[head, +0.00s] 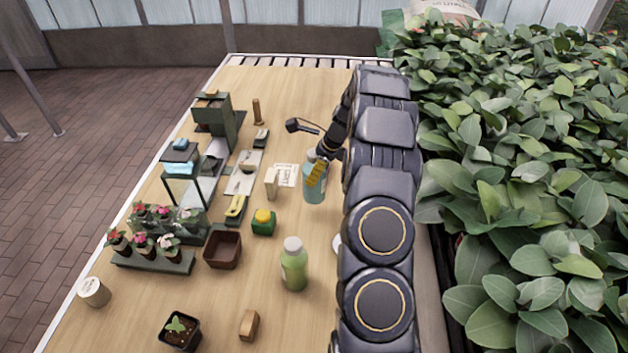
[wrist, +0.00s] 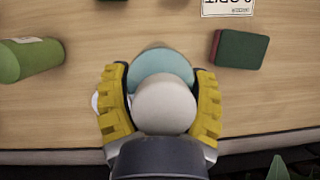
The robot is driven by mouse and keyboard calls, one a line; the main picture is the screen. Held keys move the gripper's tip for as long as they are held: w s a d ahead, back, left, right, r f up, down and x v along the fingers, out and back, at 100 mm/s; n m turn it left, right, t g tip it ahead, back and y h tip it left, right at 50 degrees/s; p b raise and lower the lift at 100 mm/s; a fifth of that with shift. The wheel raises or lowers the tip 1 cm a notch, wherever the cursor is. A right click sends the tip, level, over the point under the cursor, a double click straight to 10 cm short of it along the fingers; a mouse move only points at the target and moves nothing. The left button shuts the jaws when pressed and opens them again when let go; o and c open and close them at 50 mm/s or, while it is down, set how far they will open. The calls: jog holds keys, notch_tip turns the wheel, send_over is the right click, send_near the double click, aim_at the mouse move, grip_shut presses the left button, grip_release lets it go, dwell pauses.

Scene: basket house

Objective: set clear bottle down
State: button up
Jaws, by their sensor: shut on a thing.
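The clear bottle (head: 314,187) has a pale blue body and stands upright near the middle-right of the table in the head view. My gripper (head: 318,173) has its yellow fingers closed around the bottle's upper part. In the wrist view the bottle's pale cap (wrist: 165,104) and blue shoulder (wrist: 160,68) lie between the two yellow fingers of my gripper (wrist: 161,80). The bottle's base is hidden in the wrist view. I cannot tell whether the base touches the table.
A green bottle (head: 294,266) with a white cap stands nearer on the table (head: 285,325). A printed card (head: 287,174) and a small upright block (head: 271,184) are left of the clear bottle. Potted flowers (head: 160,228) are at left. Dense leafy plants (head: 520,180) border the right side.

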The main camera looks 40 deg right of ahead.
jog(key=shift+w+d+f, duration=0.3)
jog(key=shift+w+f, duration=0.1)
jog(key=shift+f, duration=0.15)
jog(key=shift+w+d+f, duration=0.25)
jog(key=shift+w+f, duration=0.15)
jog(key=shift+f, duration=1.7)
jog(key=shift+f, duration=0.1)
jog(key=o, duration=1.1)
